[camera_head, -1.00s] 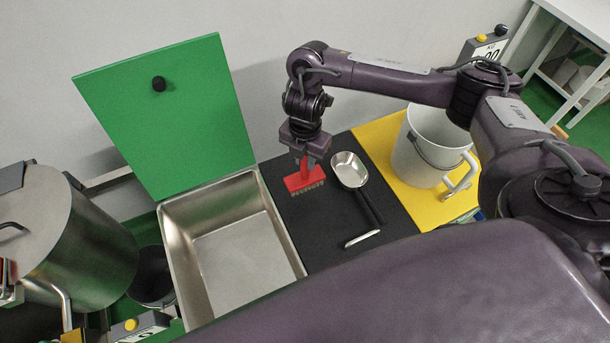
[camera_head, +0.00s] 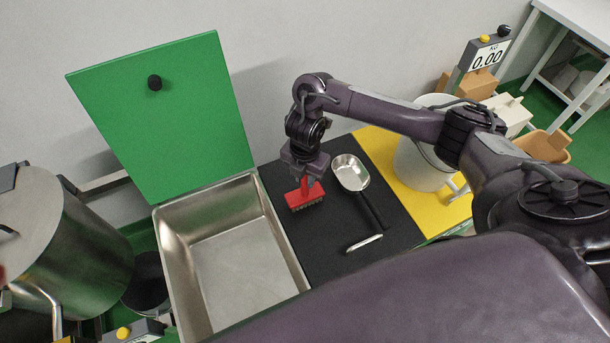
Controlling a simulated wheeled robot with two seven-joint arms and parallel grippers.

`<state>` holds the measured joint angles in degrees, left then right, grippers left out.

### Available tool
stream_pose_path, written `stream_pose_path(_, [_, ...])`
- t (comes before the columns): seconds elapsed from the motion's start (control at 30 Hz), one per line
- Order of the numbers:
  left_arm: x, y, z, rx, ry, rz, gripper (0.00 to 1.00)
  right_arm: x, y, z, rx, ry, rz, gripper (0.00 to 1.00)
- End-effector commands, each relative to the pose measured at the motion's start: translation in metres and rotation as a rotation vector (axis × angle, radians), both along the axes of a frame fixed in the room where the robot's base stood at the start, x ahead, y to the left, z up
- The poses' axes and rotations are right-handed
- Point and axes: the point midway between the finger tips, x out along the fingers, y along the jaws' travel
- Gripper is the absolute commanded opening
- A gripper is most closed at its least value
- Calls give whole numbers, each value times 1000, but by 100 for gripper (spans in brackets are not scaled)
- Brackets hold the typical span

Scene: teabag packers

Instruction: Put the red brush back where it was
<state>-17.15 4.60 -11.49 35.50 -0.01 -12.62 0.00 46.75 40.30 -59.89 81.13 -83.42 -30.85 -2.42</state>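The red brush (camera_head: 306,196) is at the left side of the black mat (camera_head: 327,236), bristles down and handle up. My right gripper (camera_head: 304,178) is directly above the brush with its fingers at the handle. It appears closed around the handle, though the fingers are small and partly dark. The brush's bristles look to be on or just above the mat; I cannot tell which. My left gripper is not clearly in view.
A metal scoop (camera_head: 351,175) lies on the mat right of the brush. An open steel bin (camera_head: 229,254) with a raised green lid (camera_head: 165,115) is at left. A white bucket (camera_head: 419,167) stands on a yellow mat (camera_head: 447,207). A scale display (camera_head: 489,56) is behind.

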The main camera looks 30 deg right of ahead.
Motion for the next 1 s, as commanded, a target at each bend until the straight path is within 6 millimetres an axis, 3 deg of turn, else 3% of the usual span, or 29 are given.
stream_pose_path(0.03, [0,0,0,0,0,0,36,0,0,0,0,0,0,28])
stream_pose_path(0.13, [0,0,0,0,0,0,36,0,0,0,0,0,0,42])
stream_pose_path(0.47, [0,0,3,0,0,0,36,0,0,4,0,0,0,42])
stream_pose_path(0.57, [0,0,8,0,0,0,36,1,0,15,-1,-3,1,42])
stream_pose_path(1.0, [0,0,37,0,0,1,36,1,0,99,-2,-5,2,42])
